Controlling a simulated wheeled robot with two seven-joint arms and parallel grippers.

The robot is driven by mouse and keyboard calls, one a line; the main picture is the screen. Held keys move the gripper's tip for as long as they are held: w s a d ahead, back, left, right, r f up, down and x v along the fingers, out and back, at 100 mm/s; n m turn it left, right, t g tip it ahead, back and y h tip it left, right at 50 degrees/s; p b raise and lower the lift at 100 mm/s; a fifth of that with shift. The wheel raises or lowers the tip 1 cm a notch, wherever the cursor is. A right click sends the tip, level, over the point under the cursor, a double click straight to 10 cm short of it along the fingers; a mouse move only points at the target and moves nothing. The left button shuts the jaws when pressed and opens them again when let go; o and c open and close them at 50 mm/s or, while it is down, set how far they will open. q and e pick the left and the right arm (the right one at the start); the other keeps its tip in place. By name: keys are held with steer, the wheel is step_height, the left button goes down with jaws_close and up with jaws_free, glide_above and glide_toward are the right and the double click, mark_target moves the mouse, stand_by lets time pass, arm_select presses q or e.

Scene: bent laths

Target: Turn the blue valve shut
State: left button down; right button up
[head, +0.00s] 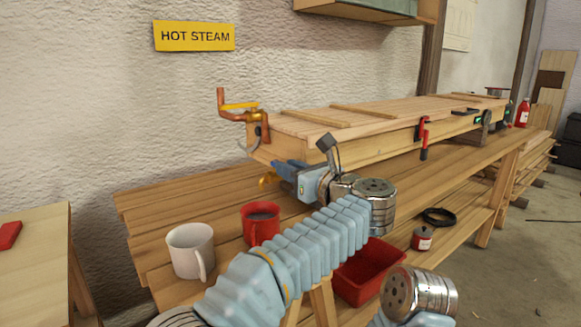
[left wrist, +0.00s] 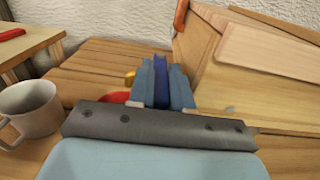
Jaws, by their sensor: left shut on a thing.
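My left gripper (head: 284,169) is at the near left end of the wooden steam box (head: 320,128), just under its lower edge. In the left wrist view, its two light blue fingers (left wrist: 161,88) are shut on a dark blue upright piece, the blue valve's handle (left wrist: 161,78). In the head view the fingers and arm mostly hide the handle. A brass fitting (head: 267,180) shows beside the fingers, and it also shows in the left wrist view (left wrist: 130,78). The valve's body is hidden. My right gripper is out of view.
A copper pipe (head: 222,104) with a yellow lever (head: 240,106) rises at the box's end. A white mug (head: 190,250) and a red mug (head: 261,224) stand on the bench below my left arm. A red bin (head: 366,272) is lower right. A yellow sign (head: 194,36) reads HOT STEAM.

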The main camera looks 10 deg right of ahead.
arm_select(q)
steer(key=shift+a+r, duration=0.1)
steer(key=shift+r, duration=0.2)
steer(key=c, duration=1)
jaws_free()
steer(key=shift+c, duration=0.2)
steer(key=shift+f, duration=0.15)
steer(key=shift+f, duration=0.1)
